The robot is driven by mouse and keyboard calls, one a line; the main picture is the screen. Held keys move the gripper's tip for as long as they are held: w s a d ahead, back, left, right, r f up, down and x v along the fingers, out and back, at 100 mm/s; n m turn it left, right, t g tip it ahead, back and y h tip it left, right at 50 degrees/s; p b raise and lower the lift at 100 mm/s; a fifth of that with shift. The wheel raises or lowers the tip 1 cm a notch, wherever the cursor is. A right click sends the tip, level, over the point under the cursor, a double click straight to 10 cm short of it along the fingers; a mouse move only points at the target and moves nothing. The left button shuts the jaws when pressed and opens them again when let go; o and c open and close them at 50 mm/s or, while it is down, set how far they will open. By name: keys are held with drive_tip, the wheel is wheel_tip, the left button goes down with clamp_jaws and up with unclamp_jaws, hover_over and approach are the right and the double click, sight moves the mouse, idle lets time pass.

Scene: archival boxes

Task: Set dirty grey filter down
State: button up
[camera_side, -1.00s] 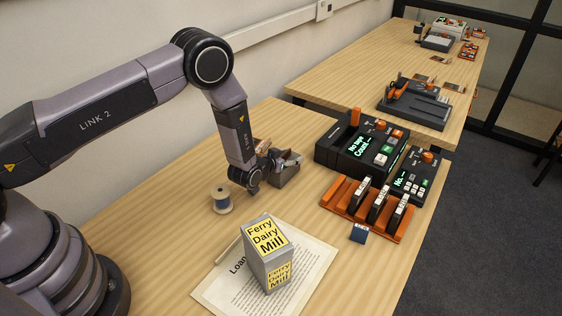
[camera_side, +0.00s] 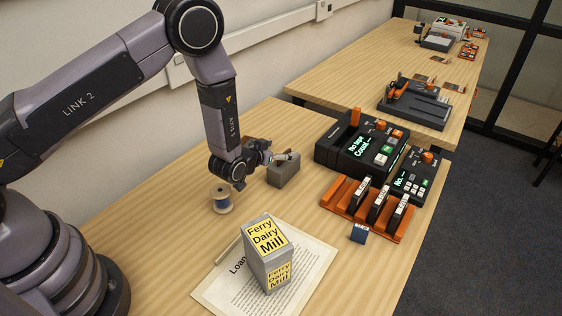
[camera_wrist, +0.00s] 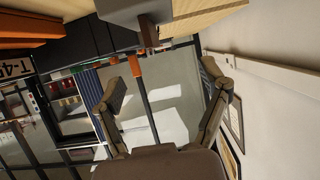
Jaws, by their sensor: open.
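In the side view my gripper (camera_side: 268,157) is low over the table, pointing right toward a small grey block (camera_side: 284,174). A small dark and light piece (camera_side: 288,156) lies at the top of that block; I cannot tell whether it is the dirty grey filter. The wrist view shows my gripper (camera_wrist: 160,75) with its two fingers spread wide and nothing held between them. The grey block (camera_wrist: 132,12) is at the top edge there, with a brown stub and an orange-tipped rod beyond it. No filter is clearly recognisable.
A wire spool (camera_side: 221,200) stands just below my wrist. A Ferry Dairy Mill box (camera_side: 266,262) stands on a paper sheet (camera_side: 318,262) in front. A black counter device (camera_side: 350,155) and an orange rack (camera_side: 335,194) of stamps are to the right. The wall is behind.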

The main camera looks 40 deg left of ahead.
drive_tip(key=s+a+r+g+h, duration=0.15)
drive_tip(key=s+r, duration=0.25)
drive_tip(key=r, duration=0.8)
drive_tip(key=s+a+r+g+y, duration=0.1)
drive_tip(key=s+a+r+g, duration=0.15)
drive_tip(key=r, duration=0.95)
drive_tip(key=s+a+r+g, duration=0.1)
drive_tip(key=s+a+r, duration=0.1)
drive_tip(key=s, duration=0.8)
drive_tip(key=s+a+r+g, duration=0.1)
drive_tip(key=s+a+r, duration=0.1)
drive_tip(key=s, duration=0.9)
drive_tip(key=s+a+r+g, duration=0.2)
drive_tip(key=s+a+r, duration=0.1)
drive_tip(key=s, duration=0.7)
drive_tip(key=shift+s+r, duration=0.25)
drive_tip(key=shift+r, duration=0.45)
